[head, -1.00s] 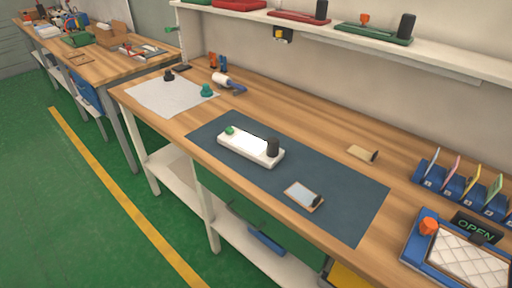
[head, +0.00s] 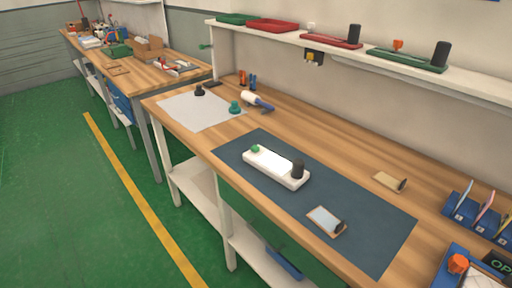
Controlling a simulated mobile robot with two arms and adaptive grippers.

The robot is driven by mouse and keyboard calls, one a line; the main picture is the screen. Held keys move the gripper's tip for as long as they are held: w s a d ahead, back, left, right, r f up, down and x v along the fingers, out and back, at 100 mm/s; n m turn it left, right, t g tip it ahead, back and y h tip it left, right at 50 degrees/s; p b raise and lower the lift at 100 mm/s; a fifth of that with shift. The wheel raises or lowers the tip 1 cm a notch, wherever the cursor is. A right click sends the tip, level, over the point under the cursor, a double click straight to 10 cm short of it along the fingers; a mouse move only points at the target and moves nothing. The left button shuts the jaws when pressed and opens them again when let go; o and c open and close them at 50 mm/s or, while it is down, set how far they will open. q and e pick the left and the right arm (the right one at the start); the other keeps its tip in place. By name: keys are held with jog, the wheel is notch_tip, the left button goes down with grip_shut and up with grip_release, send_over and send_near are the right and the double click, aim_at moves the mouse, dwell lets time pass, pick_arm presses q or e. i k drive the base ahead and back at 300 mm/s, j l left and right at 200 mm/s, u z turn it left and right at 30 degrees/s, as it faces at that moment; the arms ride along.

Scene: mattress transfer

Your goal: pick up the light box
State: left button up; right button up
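A white light box (head: 275,167) lies on a dark blue-grey mat (head: 373,229) on the wooden workbench. It is a long, low block with a green knob (head: 255,149) at its left end and a black cylinder (head: 298,168) at its right end. Neither of my grippers shows in the head view.
A small framed plate (head: 325,221) lies on the mat right of the box. A white sheet (head: 196,112) with a black and a green knob, and a white-and-blue tool (head: 256,101), lie to the left. A shelf (head: 340,48) runs above the bench. Green floor (head: 75,200) is open at left.

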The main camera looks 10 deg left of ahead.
aim_at(292, 175)
jog(key=i+j+z, duration=0.1)
jog(key=z, duration=0.5)
jog(key=i+j+z, duration=0.25)
jog(key=j, duration=0.35)
jog(key=j+z, duration=0.25)
jog(key=j, duration=0.35)
jog(key=i+j+z, duration=0.15)
jog(key=j+z, duration=0.15)
jog(key=j, duration=1)
jog(key=k+l, duration=0.2)
jog(key=k, duration=0.25)
